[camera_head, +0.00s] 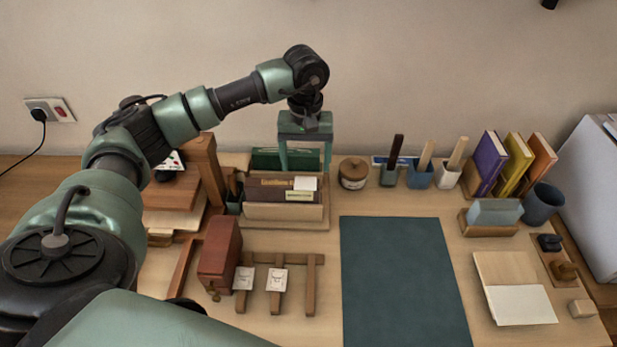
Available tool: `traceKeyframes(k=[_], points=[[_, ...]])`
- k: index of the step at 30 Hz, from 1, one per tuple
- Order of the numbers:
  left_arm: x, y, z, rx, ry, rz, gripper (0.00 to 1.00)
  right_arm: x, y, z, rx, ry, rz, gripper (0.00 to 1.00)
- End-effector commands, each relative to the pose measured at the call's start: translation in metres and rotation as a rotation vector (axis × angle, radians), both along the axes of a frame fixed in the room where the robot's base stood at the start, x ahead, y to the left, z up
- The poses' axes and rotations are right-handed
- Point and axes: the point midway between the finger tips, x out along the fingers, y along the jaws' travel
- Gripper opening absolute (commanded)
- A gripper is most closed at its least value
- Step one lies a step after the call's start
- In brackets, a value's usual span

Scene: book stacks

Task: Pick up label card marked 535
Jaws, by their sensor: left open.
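Two small white label cards, a left one (244,278) and a right one (277,279), lie on a low wooden rack (309,290) at the front left of the desk. Their print is too small for me to read, so I cannot tell which is marked 535. My left gripper (305,170) is open, pointing down over a wooden box (285,212) that holds dark files and pale labels (305,184). Its fingers are spread across the box, behind the rack and away from the two cards. My right gripper is not in view.
A reddish-brown box (220,252) stands just left of the cards. A dark green mat (402,280) lies clear in the middle. A round lidded pot (353,173), pen cups and upright books (487,160) line the back. Wooden blocks sit under my left arm.

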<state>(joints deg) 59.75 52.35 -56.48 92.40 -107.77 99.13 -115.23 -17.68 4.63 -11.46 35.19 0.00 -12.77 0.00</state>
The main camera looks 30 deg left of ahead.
Motion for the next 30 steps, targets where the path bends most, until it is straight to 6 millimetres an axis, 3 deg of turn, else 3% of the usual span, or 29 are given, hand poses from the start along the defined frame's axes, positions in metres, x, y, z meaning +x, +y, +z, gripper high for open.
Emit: traceKeyframes(k=[5, 12, 28, 30], points=[[-0.003, 0.001, -0.022, -0.001, 0.005, 0.000, 0.76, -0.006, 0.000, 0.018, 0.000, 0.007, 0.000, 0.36], [-0.002, 0.001, -0.049, -0.001, 0.000, 0.000, 0.76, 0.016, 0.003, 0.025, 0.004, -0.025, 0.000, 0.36], [-0.002, 0.001, -0.053, -0.001, -0.001, 0.000, 0.76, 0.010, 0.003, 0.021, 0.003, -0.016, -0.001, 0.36], [-0.002, 0.001, -0.052, -0.001, -0.001, 0.000, 0.60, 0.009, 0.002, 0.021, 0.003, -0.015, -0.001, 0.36]])
